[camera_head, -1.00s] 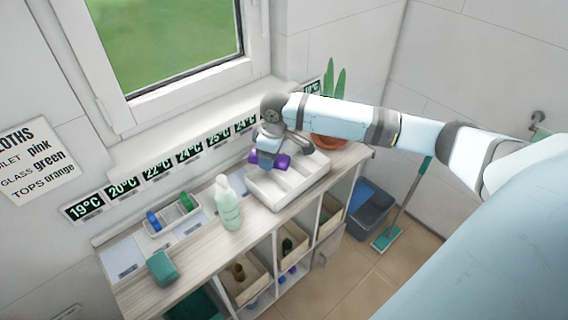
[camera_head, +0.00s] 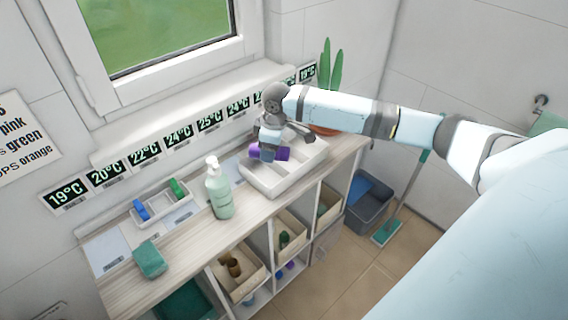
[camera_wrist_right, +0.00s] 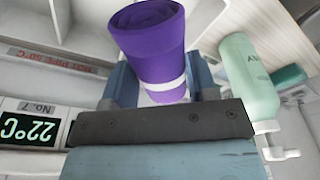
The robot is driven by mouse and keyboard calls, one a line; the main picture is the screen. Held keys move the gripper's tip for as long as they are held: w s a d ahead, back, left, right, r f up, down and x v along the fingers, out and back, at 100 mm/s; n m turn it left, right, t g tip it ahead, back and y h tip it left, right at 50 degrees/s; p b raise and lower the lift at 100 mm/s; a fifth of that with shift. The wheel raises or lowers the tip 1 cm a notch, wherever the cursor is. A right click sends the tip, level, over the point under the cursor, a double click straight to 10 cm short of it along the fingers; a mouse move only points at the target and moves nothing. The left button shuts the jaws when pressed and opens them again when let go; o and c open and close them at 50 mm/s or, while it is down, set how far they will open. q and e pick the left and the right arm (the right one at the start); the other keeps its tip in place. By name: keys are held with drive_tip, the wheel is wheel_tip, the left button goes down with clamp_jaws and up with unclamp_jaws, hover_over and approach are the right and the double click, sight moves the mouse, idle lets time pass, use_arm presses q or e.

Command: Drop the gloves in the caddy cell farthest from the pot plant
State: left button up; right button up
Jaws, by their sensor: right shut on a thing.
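The gloves are a purple roll with a white band, seen in the right wrist view (camera_wrist_right: 155,45). My right gripper (camera_head: 268,152) is shut on them, its blue fingers on either side of the roll. In the head view the purple gloves (camera_head: 283,153) show partly behind the fingers, over the left part of the white caddy (camera_head: 302,174). The caddy has several cells, and I cannot tell how far into a cell the gloves reach. The pot plant (camera_head: 325,68) stands beyond the caddy's right end, its pot mostly behind my right arm. My left gripper is out of view.
A pale green pump bottle (camera_head: 219,192) stands just left of the caddy. Farther left are a small tray (camera_head: 166,221) with blue and green items and a teal cloth (camera_head: 150,260). Temperature labels line the wall behind. Below are shelf bins; a grey bucket (camera_head: 368,210) is on the floor.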

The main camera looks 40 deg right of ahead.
drive_tip(key=o, duration=1)
drive_tip(key=shift+r, duration=0.35)
wheel_tip(320, 180, up, 13)
drive_tip(key=s+d, duration=0.1)
drive_tip(key=shift+s+d+b, duration=0.2)
drive_tip(key=shift+s+b, duration=0.1)
